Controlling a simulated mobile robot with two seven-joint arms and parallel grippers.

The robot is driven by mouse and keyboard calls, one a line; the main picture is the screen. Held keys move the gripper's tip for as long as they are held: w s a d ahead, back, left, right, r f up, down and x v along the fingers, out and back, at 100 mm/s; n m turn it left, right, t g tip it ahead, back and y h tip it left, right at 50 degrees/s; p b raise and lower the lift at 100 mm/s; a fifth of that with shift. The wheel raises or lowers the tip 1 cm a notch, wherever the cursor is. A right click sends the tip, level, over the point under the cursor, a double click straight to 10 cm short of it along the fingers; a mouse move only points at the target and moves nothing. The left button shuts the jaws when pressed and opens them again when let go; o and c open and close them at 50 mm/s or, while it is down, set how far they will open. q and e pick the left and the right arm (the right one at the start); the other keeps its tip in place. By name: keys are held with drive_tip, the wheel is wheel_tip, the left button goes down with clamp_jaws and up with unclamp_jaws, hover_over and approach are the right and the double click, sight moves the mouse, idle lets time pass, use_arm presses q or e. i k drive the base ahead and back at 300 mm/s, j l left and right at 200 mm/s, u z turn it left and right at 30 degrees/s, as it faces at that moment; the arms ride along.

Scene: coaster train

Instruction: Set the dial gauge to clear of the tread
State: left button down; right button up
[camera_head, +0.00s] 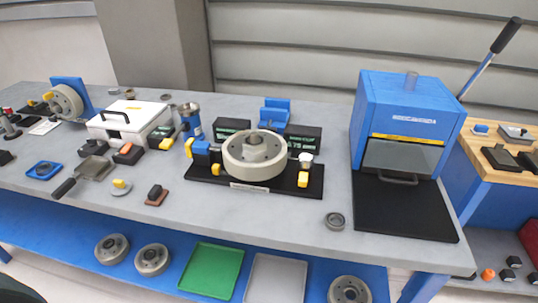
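A grey wheel (254,155) lies flat on a black base plate (205,176) in the middle of the workbench. A small white-faced round part (306,158) stands close to the wheel's right side, above a yellow block (303,179); it looks like the dial gauge, but it is too small to read. I cannot tell whether it touches the wheel's tread. A blue block with yellow parts (203,150) stands at the wheel's left side. Neither of my grippers is in view.
A blue press (405,115) with a black front plate (403,208) stands at the right. A loose ring (335,220) lies near the front edge. A white case (130,121), a flat-bladed tool (92,169) and small blocks crowd the left. Several wheels and trays lie on the lower shelf.

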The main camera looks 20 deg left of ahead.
sight(305, 166)
drive_tip(key=i+l+u, duration=0.15)
drive_tip(key=l+u, duration=0.45)
drive_tip(key=l, duration=0.15)
drive_tip(key=k+j+u, duration=0.1)
drive_tip(key=k, duration=0.15)
drive_tip(key=i+l, duration=0.1)
drive_tip(key=i, duration=0.2)
